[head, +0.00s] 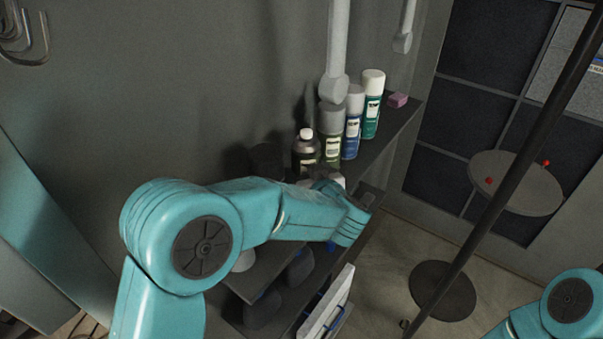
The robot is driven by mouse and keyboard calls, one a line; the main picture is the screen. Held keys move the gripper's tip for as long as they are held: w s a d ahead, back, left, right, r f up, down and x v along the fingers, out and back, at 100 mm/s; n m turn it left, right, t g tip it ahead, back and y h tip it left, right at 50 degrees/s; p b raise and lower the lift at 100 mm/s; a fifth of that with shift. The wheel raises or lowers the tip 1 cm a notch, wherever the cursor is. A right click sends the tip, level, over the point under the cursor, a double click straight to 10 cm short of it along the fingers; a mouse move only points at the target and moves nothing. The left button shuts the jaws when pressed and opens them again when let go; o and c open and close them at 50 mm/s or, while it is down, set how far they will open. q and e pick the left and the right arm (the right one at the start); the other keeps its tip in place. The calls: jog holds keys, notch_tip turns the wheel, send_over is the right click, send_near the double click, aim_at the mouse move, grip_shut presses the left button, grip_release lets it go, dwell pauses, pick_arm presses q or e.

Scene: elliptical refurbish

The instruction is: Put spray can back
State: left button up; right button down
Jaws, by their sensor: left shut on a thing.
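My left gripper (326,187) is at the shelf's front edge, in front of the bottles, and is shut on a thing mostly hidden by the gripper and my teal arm. A small white part (339,179) shows beside the fingers and looks like the cap of the spray can. On the shelf stand a green can with a white cap (372,112), a blue-labelled can with a grey cap (353,128), an olive can with a grey cap (331,135) and a dark bottle with a white cap (306,150). My right gripper is out of view.
The dark shelf (400,124) runs along the grey wall, with a pink block (397,100) near its far end. Lower shelves hold dark items and a white panel (329,305). A black pole on a round base (442,290) stands to the right.

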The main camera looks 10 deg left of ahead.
pick_arm(q)
jog(key=shift+w+a+f, duration=0.1)
jog(key=shift+w+a, duration=0.05)
jog(key=shift+a, duration=0.45)
jog(key=shift+d+f, duration=0.1)
jog(key=shift+d, duration=0.35)
jog(key=o, duration=0.9)
jog(key=shift+d, duration=0.15)
jog(key=shift+a+f, duration=0.15)
jog(key=shift+a, duration=0.2)
jog(key=shift+d, duration=0.25)
jog(key=shift+a+r, duration=0.1)
jog(key=shift+r, duration=0.25)
jog(key=b+v, duration=0.1)
jog(key=v, duration=1.1)
jog(key=shift+b, duration=0.35)
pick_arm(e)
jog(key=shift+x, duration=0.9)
